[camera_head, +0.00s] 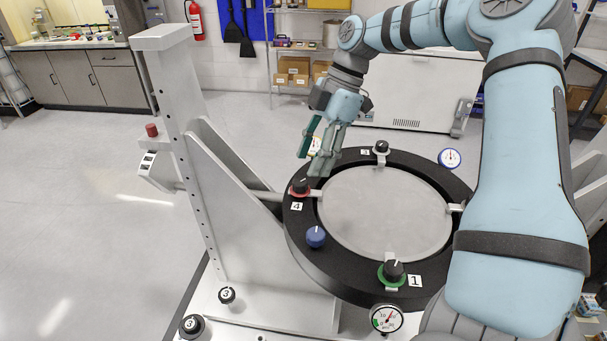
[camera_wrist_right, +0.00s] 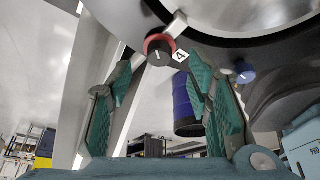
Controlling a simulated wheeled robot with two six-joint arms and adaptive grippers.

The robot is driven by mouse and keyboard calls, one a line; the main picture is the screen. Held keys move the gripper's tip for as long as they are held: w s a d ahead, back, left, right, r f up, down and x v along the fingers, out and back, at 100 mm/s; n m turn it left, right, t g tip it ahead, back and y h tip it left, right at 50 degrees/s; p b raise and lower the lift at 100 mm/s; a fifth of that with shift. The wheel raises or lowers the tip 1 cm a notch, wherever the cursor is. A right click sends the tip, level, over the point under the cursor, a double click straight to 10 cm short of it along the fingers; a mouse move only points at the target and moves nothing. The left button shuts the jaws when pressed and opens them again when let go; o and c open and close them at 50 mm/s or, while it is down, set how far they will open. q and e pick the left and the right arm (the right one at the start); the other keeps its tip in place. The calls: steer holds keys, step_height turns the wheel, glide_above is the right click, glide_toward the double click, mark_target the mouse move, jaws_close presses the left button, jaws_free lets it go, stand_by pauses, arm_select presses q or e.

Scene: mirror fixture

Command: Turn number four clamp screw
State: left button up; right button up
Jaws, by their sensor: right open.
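The number four clamp screw (camera_head: 300,187) is a black knob with a red collar on the left side of the black ring of the mirror fixture (camera_head: 294,236). Its white "4" label sits beside it. My right gripper (camera_head: 322,148) is open, just above and slightly right of the screw in the head view. In the right wrist view the screw (camera_wrist_right: 158,48) shows beyond and between the green-padded fingertips of the right gripper (camera_wrist_right: 160,78). No finger clearly touches it. My left gripper is not in view.
Other ring parts are screw 3 (camera_head: 381,148) at the back, screw 1 (camera_head: 394,271) with a green collar in front, and a blue knob (camera_head: 316,237) near screw four. A pale upright frame (camera_head: 183,130) stands left of the ring. Open floor lies farther left.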

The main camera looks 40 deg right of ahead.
mark_target(302, 181)
steer(key=x, duration=0.4)
steer(key=shift+w+a+f, duration=0.1)
steer(key=shift+a, duration=0.15)
steer(key=shift+f, duration=0.25)
steer(key=shift+d, duration=0.1)
steer(key=shift+c, duration=0.3)
jaws_close()
steer(key=shift+n, duration=0.3)
